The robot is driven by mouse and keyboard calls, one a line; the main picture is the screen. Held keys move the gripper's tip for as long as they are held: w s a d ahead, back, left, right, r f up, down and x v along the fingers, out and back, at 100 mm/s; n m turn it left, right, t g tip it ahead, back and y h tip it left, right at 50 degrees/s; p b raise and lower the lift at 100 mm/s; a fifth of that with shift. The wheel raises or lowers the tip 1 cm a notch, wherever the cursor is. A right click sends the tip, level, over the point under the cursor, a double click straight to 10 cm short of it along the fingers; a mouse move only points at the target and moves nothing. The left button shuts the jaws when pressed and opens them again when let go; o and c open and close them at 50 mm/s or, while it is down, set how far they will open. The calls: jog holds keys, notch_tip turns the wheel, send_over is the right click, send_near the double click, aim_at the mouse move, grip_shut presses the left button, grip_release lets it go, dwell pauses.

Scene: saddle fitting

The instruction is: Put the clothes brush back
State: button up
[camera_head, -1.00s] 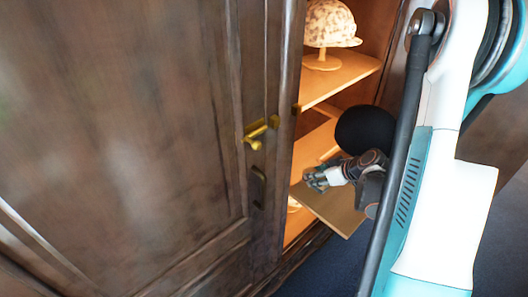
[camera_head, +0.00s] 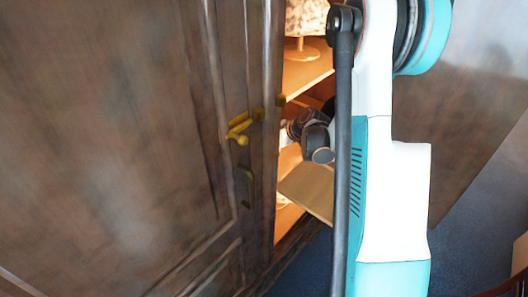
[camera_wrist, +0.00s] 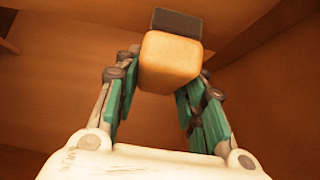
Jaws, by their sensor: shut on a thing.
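The clothes brush (camera_wrist: 170,60) shows in the wrist view as a tan wooden block with a dark part at its far end. It sits between the green-padded fingers of my gripper (camera_wrist: 160,92), which is shut on it. In the head view my gripper (camera_head: 291,131) is inside the open part of the wardrobe, below the upper shelf. The brush cannot be made out there. The wrist view shows brown wooden walls around the gripper; I cannot tell whether the brush touches any of them.
The wardrobe's left door (camera_head: 120,140) is closed and has a brass handle (camera_head: 239,128). A light wooden board (camera_head: 309,188) sticks out below my wrist. A dark round thing behind my wrist is mostly hidden.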

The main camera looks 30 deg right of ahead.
jog(key=shift+w+a, duration=0.3)
jog(key=shift+w, duration=0.5)
jog(key=shift+f+b, duration=1)
jog(key=shift+f, duration=0.75)
jog(key=shift+f, duration=0.1)
jog(key=o, duration=1.2)
jog(key=shift+s+d+r, duration=0.1)
jog(key=shift+r, duration=0.25)
jog(key=p+v, duration=0.3)
jog(key=v, duration=0.8)
jog(key=shift+s+p, duration=0.25)
jog(key=shift+p, duration=0.1)
